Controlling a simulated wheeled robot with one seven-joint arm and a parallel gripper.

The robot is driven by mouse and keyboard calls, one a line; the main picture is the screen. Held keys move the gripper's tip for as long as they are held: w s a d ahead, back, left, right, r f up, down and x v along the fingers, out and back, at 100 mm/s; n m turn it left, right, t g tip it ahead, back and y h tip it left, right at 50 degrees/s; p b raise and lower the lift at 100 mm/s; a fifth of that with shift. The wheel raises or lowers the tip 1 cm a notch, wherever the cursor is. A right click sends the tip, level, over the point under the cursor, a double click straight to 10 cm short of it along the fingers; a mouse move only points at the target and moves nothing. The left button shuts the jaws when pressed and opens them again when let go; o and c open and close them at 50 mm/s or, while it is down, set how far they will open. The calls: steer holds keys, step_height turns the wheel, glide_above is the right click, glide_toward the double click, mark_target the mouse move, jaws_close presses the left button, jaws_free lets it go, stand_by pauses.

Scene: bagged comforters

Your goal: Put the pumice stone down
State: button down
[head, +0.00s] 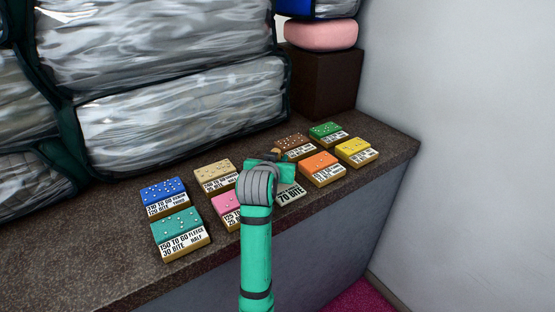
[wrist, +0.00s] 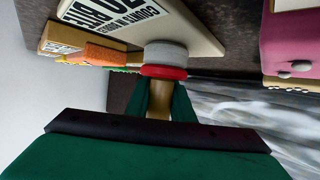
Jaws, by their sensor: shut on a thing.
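My gripper (wrist: 160,105) is shut on a tan handle with a red collar and a rounded grey end, which I take for the pumice stone (wrist: 166,54). Its grey end overlaps a pale labelled block (wrist: 190,22) in the wrist view; I cannot tell whether they touch. In the head view my gripper (head: 274,170) is over the middle of the block rows, and my arm hides the fingertips and most of the stone. The pale block, marked "70 BITE" (head: 291,195), shows beside my wrist.
Labelled blocks stand around my gripper: teal (head: 178,225), blue (head: 163,191), tan (head: 214,172), pink (head: 226,204), orange (head: 319,162), yellow (head: 356,147), green (head: 326,131) and brown (head: 292,143). Bagged comforters (head: 180,120) lie behind. The ledge's (head: 110,260) front left is bare.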

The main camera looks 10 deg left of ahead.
steer(key=c, duration=1.8)
jaws_free()
steer(key=shift+d, duration=0.15)
steer(key=shift+c, duration=0.2)
steer(key=o, duration=0.3)
steer(key=shift+s, duration=0.1)
steer(key=shift+a, duration=0.25)
steer(key=shift+r, duration=0.15)
steer(key=v, duration=1.2)
